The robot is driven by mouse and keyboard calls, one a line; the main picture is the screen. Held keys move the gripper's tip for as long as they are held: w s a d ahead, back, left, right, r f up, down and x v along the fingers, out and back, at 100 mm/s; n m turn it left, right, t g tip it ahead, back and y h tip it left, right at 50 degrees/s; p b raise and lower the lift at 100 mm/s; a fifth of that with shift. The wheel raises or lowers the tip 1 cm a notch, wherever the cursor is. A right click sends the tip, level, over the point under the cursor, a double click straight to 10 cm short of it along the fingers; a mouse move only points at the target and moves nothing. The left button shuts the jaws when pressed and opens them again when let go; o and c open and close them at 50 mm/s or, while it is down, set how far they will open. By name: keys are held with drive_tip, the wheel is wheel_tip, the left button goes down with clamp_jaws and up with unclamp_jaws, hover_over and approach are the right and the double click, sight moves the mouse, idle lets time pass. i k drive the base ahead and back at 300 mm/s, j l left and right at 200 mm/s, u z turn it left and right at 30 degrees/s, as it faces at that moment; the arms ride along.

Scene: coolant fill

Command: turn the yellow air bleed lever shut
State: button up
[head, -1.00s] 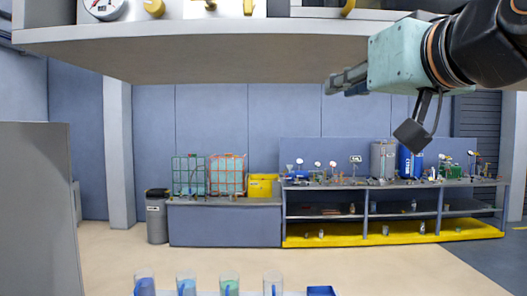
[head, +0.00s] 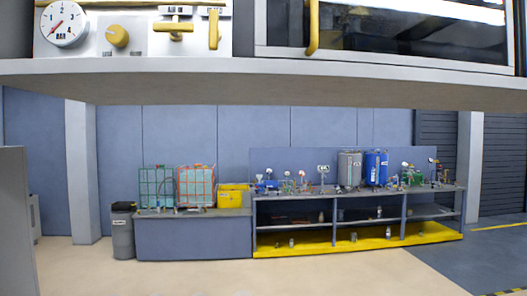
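At the top left of the head view is a white control panel (head: 140,42). Two yellow levers are on it, under small labels too small to read surely. One lever (head: 175,27) has a crosswise bar. The other lever (head: 214,30), to its right, is a narrow bar standing upright. I cannot tell for sure which of them is the air bleed lever. My gripper is not in view, so its distance from the levers and its opening are hidden.
Left of the levers are a round yellow knob (head: 117,36) and a pressure gauge (head: 65,24). To the right is a dark window with an upright yellow handle (head: 312,27). A grey ledge (head: 270,67) runs below the panel. A loaded workbench (head: 355,190) stands far behind, with open floor before it.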

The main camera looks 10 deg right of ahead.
sight(213, 25)
drive_tip(key=k+z, duration=0.15)
drive_tip(key=k, duration=0.35)
drive_tip(key=k+l+z, duration=0.2)
drive_tip(key=k, duration=0.3)
drive_tip(key=k+l+z, duration=0.15)
drive_tip(key=k, duration=0.35)
